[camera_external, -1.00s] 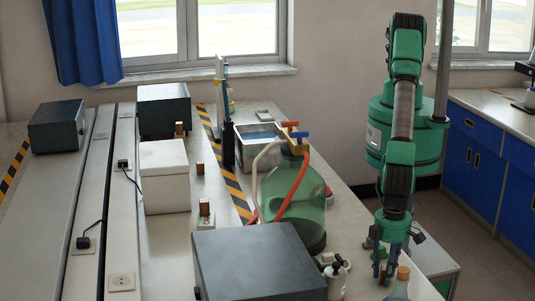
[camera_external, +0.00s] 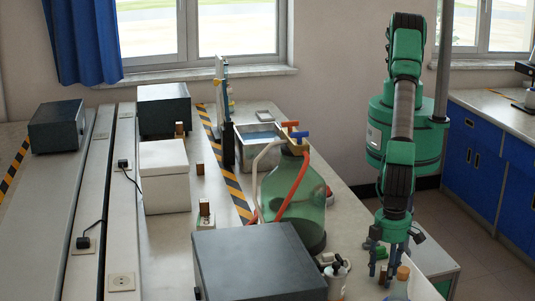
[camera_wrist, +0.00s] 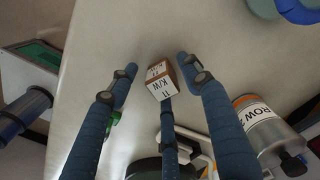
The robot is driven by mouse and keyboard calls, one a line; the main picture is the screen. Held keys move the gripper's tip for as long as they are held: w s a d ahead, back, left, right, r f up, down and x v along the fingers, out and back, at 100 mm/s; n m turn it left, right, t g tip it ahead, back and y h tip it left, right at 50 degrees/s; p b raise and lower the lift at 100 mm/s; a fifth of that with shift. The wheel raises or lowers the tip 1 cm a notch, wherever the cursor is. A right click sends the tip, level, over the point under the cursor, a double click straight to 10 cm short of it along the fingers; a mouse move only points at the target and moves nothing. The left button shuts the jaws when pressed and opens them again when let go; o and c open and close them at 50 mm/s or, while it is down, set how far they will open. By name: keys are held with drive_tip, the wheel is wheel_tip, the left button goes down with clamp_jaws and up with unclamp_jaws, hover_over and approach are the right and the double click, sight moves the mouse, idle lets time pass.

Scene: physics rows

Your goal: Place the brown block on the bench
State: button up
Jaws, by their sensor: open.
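In the wrist view a brown block (camera_wrist: 163,66) with white lettered labels on its faces sits between the blue fingers of my gripper (camera_wrist: 157,80). The fingers are spread, with one to the left, one to the right and one just below the block. The two side fingers stand apart from it; I cannot tell whether the lower one touches it. The pale bench top (camera_wrist: 130,40) shows around the block. In the external view my gripper (camera_external: 384,262) is low over the right part of the bench (camera_external: 352,222), and the block is too small to make out clearly there.
A green glass carboy (camera_external: 305,205) with hoses and a dark box (camera_external: 258,265) stand left of my gripper. A labelled metal can (camera_wrist: 265,125) is at the right in the wrist view. Small brown blocks (camera_external: 204,212) stand farther left, near a white box (camera_external: 165,175).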

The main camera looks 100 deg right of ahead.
sight(391, 272)
wheel_tip(391, 272, up, 12)
idle(0.7)
idle(0.5)
